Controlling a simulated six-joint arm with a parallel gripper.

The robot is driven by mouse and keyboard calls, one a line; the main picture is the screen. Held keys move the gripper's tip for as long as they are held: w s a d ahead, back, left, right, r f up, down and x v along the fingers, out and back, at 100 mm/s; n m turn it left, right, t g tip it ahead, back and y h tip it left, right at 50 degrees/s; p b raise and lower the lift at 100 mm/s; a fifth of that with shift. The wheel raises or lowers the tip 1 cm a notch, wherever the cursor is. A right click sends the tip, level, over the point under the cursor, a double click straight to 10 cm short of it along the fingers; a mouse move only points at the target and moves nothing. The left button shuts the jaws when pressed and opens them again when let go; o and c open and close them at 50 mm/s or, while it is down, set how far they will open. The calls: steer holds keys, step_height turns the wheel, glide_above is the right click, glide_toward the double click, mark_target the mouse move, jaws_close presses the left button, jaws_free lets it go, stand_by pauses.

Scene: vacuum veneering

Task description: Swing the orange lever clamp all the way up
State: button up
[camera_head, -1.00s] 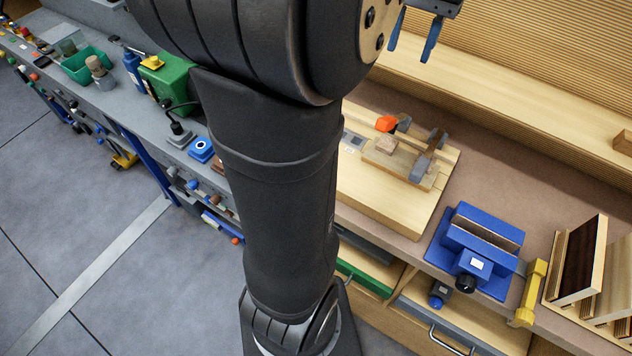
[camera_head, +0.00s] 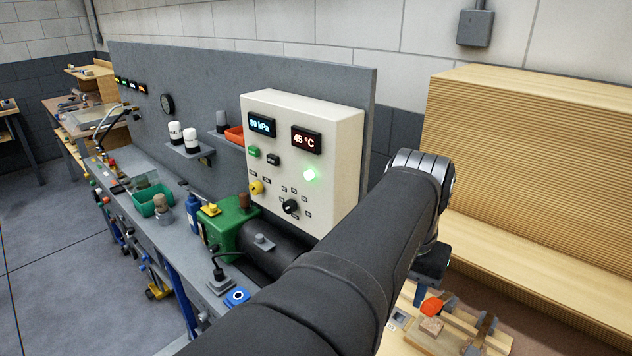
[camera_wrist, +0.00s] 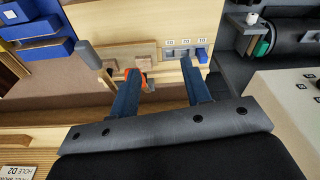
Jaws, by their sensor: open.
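The orange lever clamp (camera_head: 432,306) shows as an orange grip on a wooden fixture (camera_head: 462,344) at the lower right of the head view. In the wrist view its orange end (camera_wrist: 144,70) is beside the left fingertip and partly hidden by it. My gripper (camera_wrist: 159,68) is open, its two blue fingers spread with nothing held between them. In the head view my gripper (camera_head: 424,291) is just above and left of the orange grip. I cannot tell whether a finger touches the lever, nor its exact angle.
A cream control box (camera_head: 335,160) reading 80 kPa and 45 °C stands behind my arm. A green pump-like unit (camera_head: 228,226) sits on the grey bench. A slatted wooden wall (camera_head: 530,170) rises behind the fixture. Blue parts (camera_wrist: 35,32) lie at the wrist view's upper left.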

steer(key=s+a+f+n+t, duration=0.1)
steer(key=s+a+f, duration=0.3)
steer(key=f, duration=0.2)
steer(key=s+a+f+n+t+h, duration=0.1)
steer(key=s+a+f+t, duration=0.1)
steer(key=f, duration=0.4)
steer(key=shift+s+a, duration=0.85)
steer(key=shift+a, duration=0.2)
step_height(320, 180, up, 23)
steer(key=m+g+y, duration=0.2)
steer(key=m+g, duration=0.2)
glide_above(434, 301)
step_height(434, 301, down, 17)
steer(key=shift+r, duration=0.1)
jaws_close()
